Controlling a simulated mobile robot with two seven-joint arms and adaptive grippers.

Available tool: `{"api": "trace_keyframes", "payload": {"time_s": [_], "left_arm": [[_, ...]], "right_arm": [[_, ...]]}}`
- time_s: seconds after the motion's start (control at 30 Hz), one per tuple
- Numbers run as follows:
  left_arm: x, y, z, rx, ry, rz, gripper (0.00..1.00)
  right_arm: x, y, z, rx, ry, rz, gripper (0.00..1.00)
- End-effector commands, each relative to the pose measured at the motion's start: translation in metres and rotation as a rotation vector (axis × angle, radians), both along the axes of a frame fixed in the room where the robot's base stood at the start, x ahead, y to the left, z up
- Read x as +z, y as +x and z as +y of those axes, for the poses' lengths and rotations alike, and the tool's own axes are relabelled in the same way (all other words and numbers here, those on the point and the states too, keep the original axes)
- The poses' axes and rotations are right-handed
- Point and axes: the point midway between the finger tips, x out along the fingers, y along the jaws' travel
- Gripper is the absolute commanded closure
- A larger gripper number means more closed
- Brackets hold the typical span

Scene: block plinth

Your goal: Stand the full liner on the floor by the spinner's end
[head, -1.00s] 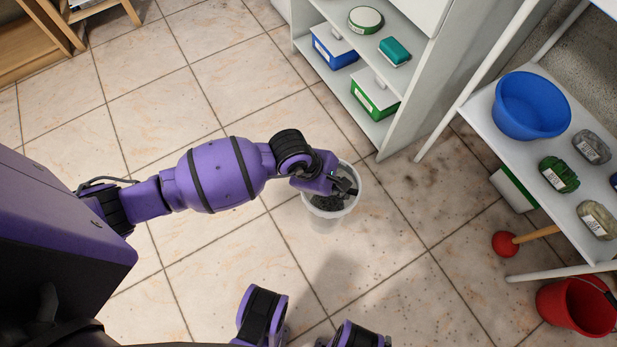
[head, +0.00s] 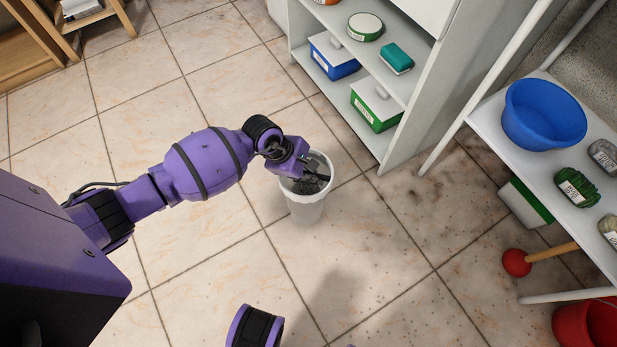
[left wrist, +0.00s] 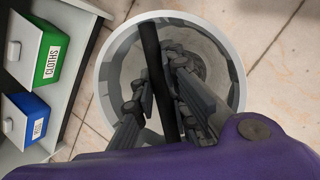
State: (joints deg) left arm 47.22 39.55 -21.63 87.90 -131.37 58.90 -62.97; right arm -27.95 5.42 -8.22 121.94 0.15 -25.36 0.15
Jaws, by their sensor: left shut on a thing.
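The liner is a whitish, tapered tub (head: 307,207) with a pale rim and dark grey contents, upright in the head view. A dark bar (left wrist: 152,50) runs across its mouth in the left wrist view. My left gripper (head: 318,175) reaches over the liner's mouth and is shut on this bar; its fingers also show in the left wrist view (left wrist: 160,85). I cannot tell surely whether the liner's base touches the floor. I see no spinner that I can make out. My right gripper is not in view.
A white shelf unit (head: 408,150) with a blue box (head: 338,62) and a green box (head: 376,110) stands beyond the liner. At right, a white rack holds a blue basin (head: 543,113); a plunger (head: 517,262) and red bucket (head: 588,325) are below. Tiled floor (head: 200,275) is clear in front.

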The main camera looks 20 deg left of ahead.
Motion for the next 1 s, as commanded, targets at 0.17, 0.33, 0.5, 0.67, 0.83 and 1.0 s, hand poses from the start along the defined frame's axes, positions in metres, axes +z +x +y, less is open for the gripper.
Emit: {"api": "trace_keyframes", "payload": {"time_s": [0.17, 0.33, 0.5, 0.67, 0.83, 1.0], "left_arm": [[-0.011, 0.007, 0.006, 0.002, -0.002, 0.000, 1.00], [-0.037, 0.006, 0.005, 0.001, -0.003, 0.000, 1.00], [-0.039, 0.007, 0.005, 0.000, -0.003, -0.003, 1.00], [-0.039, 0.007, 0.006, 0.000, -0.002, -0.003, 1.00], [-0.042, 0.006, 0.006, 0.000, 0.000, 0.000, 0.76], [-0.042, 0.006, 0.006, 0.000, -0.001, 0.000, 0.68]], "right_arm": [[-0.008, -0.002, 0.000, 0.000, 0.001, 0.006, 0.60], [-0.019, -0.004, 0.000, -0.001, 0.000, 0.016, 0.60], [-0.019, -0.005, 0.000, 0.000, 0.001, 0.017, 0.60], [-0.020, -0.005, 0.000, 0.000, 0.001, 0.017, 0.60], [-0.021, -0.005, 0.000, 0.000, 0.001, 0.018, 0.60], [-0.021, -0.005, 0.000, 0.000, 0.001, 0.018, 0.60]]}}
